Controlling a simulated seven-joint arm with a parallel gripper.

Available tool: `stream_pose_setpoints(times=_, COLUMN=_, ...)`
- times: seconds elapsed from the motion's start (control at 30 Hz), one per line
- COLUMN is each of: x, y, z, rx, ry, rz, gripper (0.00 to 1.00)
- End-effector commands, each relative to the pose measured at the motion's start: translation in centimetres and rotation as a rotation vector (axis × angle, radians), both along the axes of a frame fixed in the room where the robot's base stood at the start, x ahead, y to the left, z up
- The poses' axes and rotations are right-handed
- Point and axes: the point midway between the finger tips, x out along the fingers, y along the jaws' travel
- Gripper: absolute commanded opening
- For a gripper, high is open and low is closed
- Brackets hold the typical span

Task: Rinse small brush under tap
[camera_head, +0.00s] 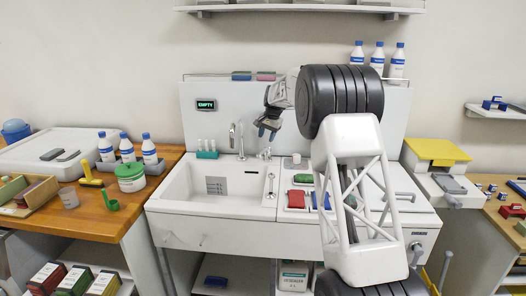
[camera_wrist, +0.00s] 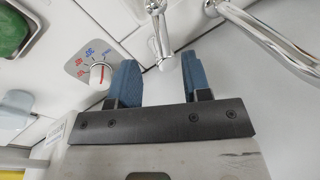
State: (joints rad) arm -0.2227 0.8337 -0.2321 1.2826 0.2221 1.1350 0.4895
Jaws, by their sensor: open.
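My gripper (camera_head: 267,130) hangs above the right rear edge of the white sink (camera_head: 178,190). In the wrist view its two blue fingers (camera_wrist: 158,84) are apart with nothing held between them. A chrome lever (camera_wrist: 160,38) stands just beyond the fingertips, in line with the gap. The curved chrome tap (camera_head: 236,138) rises at the back of the sink; a chrome pipe crosses the upper right of the wrist view (camera_wrist: 268,38). No water shows. I cannot make out the small brush for certain; small red (camera_head: 296,199) and blue (camera_head: 319,200) items lie right of the basin.
A dial knob (camera_wrist: 100,73) with red and blue marks is left of the fingers in the wrist view. A green item (camera_head: 303,178) lies right of the basin. The basin looks empty.

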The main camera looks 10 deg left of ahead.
Motion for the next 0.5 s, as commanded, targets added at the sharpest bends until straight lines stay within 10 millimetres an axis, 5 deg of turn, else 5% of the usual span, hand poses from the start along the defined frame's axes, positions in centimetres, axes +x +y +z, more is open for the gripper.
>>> stream_pose_setpoints(times=0.5, x=0.08, y=0.14, z=-0.62, rx=0.0, ry=0.001, rz=-0.001, gripper=0.44)
